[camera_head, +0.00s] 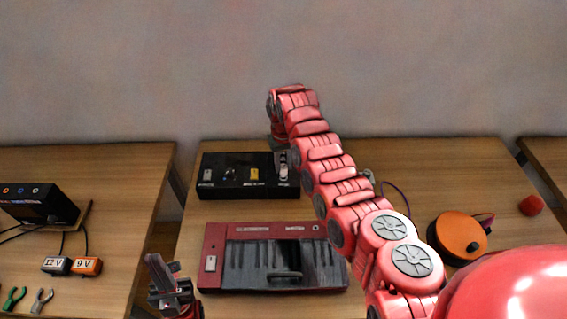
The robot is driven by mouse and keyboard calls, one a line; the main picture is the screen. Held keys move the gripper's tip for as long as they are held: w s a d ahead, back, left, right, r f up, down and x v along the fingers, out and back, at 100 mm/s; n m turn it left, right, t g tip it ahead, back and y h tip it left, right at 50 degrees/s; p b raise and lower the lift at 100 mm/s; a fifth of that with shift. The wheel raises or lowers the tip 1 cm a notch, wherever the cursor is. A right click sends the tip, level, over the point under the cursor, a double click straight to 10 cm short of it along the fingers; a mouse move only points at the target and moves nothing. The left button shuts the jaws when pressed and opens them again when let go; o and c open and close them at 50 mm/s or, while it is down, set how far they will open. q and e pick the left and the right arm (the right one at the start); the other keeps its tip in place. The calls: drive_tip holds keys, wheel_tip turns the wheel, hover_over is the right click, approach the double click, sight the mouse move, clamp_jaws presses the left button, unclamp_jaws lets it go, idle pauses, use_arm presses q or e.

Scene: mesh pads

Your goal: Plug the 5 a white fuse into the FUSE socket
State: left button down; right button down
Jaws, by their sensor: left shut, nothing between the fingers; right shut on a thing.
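A black box (232,185) stands at the back of the middle table, with a yellow piece (254,174) and a pale piece (207,175) on its face. My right arm reaches over the table, and its gripper (281,150) points down at the box's right end. It is shut on a small pale piece (283,168), which looks like the white fuse. The piece is at the box's right end; I cannot tell whether it is seated. The FUSE lettering is too small to read. My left gripper (161,272) is shut and empty, low at the table's left front edge.
A red keyboard (215,245) lies in front of the box. An orange round device (458,236) with a cable and a red block (531,205) are at right. The left table holds a black unit (40,205), 12 V (56,265) and 9 V (87,266) blocks and pliers (14,298).

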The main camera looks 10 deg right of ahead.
sight(283, 166)
drive_tip(key=shift+f+b, duration=0.7)
drive_tip(key=shift+f, duration=0.5)
drive_tip(key=c, duration=0.5)
unclamp_jaws()
drive_tip(key=shift+r, duration=0.25)
wheel_tip(283, 166, up, 5)
drive_tip(key=shift+w+f+b, duration=0.1)
drive_tip(key=shift+b, duration=1.05)
wheel_tip(283, 166, up, 3)
drive_tip(key=shift+d+p, duration=0.15)
drive_tip(key=shift+p, duration=0.3)
wheel_tip(283, 166, up, 9)
drive_tip(key=shift+b, duration=0.75)
